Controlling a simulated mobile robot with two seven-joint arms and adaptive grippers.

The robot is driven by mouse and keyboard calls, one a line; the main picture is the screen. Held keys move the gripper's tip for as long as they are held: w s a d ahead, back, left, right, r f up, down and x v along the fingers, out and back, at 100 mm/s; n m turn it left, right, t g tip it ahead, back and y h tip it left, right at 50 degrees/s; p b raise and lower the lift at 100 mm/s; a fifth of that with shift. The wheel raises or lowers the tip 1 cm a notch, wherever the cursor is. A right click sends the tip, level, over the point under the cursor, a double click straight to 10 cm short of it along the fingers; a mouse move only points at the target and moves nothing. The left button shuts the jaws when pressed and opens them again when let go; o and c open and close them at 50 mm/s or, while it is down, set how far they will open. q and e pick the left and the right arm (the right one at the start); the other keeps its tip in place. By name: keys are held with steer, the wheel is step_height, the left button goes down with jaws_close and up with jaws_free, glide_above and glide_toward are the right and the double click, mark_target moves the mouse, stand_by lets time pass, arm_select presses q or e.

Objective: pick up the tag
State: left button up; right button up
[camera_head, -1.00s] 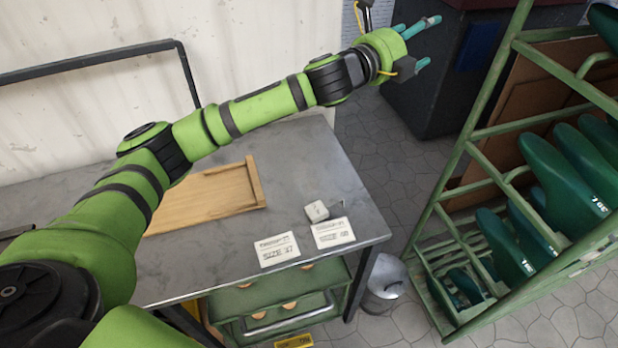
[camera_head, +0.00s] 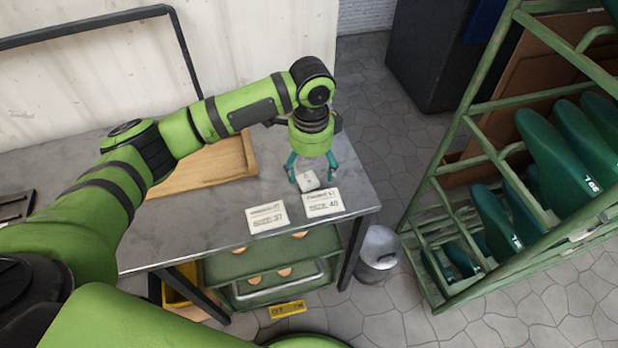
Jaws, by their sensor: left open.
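A small pale grey block (camera_head: 308,181), which may be the tag, sits on the grey metal table near its right end. Its surface mark is too small to read. Two white cards lie flat in front of it, one marked size 37 (camera_head: 266,217) and one marked size 40 (camera_head: 323,203). My left gripper (camera_head: 312,173) points down at the block with its teal fingers open, one on each side of it in the picture. I cannot tell whether they touch it. My right gripper is not in view.
A wooden tray (camera_head: 205,168) lies on the table (camera_head: 190,225) behind my left arm. A green shelf cart (camera_head: 265,285) stands under the table, with a metal bin (camera_head: 379,250) beside it. A green rack (camera_head: 450,150) of teal shoe forms stands at right.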

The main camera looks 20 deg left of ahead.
mark_target(310, 178)
arm_select(q)
steer(key=shift+a+f, duration=0.1)
steer(key=shift+f, duration=1.8)
steer(key=c, duration=1.2)
steer(key=shift+c, duration=0.2)
steer(key=shift+r, duration=0.15)
